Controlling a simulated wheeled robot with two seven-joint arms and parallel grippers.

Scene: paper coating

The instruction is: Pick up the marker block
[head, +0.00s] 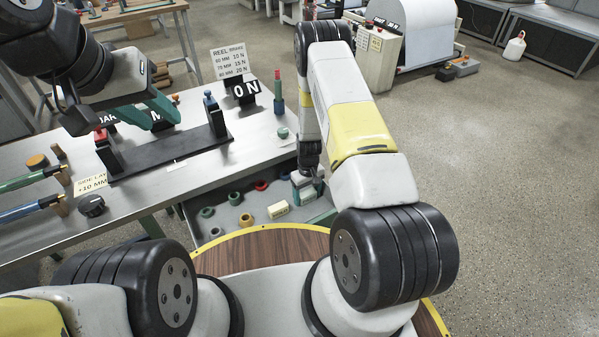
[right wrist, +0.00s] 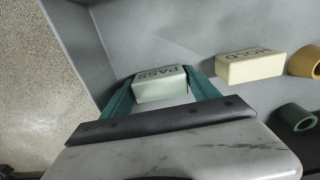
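A pale green block marked PASS (right wrist: 160,86) lies in the grey drawer in the right wrist view. A cream block marked HOLD (right wrist: 250,66) lies to its right; it also shows in the head view (head: 278,210). My right gripper (right wrist: 160,78) reaches down into the drawer, with one teal finger on each side of the PASS block. The fingers look close to the block's sides, but whether they press on it is unclear. My left gripper (head: 158,110) hangs above the table, its teal fingers apart and empty.
The drawer (head: 228,219) also holds several coloured rings, such as a yellow ring (head: 246,220). The drawer wall stands close to the left of my right gripper in the wrist view. A black stand (head: 180,155), rods and signs occupy the table (head: 140,195).

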